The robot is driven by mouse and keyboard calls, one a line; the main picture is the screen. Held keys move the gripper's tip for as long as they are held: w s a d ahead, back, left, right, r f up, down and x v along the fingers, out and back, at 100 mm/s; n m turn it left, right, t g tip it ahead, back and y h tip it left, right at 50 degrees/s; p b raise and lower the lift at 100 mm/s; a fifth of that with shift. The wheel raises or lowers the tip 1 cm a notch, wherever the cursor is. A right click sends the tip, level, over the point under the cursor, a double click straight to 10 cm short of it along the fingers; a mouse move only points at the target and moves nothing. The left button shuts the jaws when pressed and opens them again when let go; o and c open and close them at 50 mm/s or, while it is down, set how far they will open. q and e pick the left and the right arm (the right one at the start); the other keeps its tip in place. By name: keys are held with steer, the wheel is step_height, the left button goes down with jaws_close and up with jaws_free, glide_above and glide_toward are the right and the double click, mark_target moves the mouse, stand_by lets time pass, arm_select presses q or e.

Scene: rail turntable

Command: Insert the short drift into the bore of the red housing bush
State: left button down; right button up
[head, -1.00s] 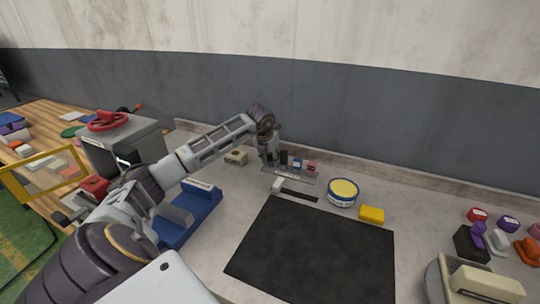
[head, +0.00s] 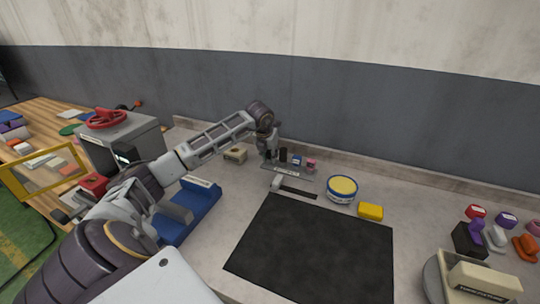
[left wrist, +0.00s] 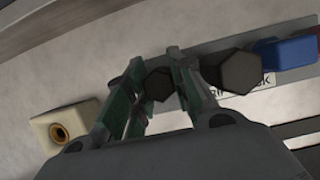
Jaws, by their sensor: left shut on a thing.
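My left gripper (head: 269,156) is at the rack (head: 288,171) by the back wall. In the left wrist view its fingers (left wrist: 168,92) stand on either side of a dark hexagonal-headed piece (left wrist: 159,84) and are shut on it. I cannot tell whether this piece is the short drift, or whether it is clear of the rack. A second dark hexagonal-headed piece (left wrist: 240,72) stands beside the fingers. A red block (head: 93,184) is at the left by the grey machine; I cannot tell whether it is the red housing bush. My right gripper is not in view.
A cream block (head: 235,155) with a brass-rimmed bore (left wrist: 59,132) is left of the gripper. Blue (head: 297,159) and pink (head: 311,163) pieces are on the rack.

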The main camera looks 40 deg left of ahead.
arm_select(q)
steer(key=shift+r+p, duration=0.35)
steer(key=shift+r, duration=0.25)
stand_by(0.8)
steer(key=shift+r, duration=0.3)
steer(key=shift+r+p, duration=0.35)
steer(key=shift+p, duration=0.05)
steer(key=shift+r+p, duration=1.6)
steer(key=shift+r, duration=0.9)
steer(key=shift+r+p, duration=1.6)
steer(key=shift+r, duration=0.9)
steer(key=shift+f, duration=0.1)
